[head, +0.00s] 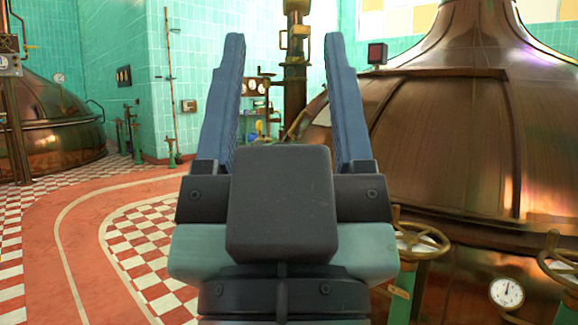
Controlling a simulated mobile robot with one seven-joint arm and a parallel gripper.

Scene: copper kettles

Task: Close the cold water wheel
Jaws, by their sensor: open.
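My gripper (284,42) fills the middle of the head view. Its two blue fingers are spread wide apart with nothing between them. Part of this wheel and post is hidden behind my gripper. A second brass handwheel (562,262) is at the right edge, partly cut off by the frame. I cannot tell which wheel is the cold water one. Neither is touched by my fingers.
The large copper kettle (450,130) takes up the right side, with a round gauge (507,292) low on it. Another copper kettle (50,120) stands far left. Small green valve posts (137,145) stand by the tiled wall. The red floor path (85,215) at left is clear.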

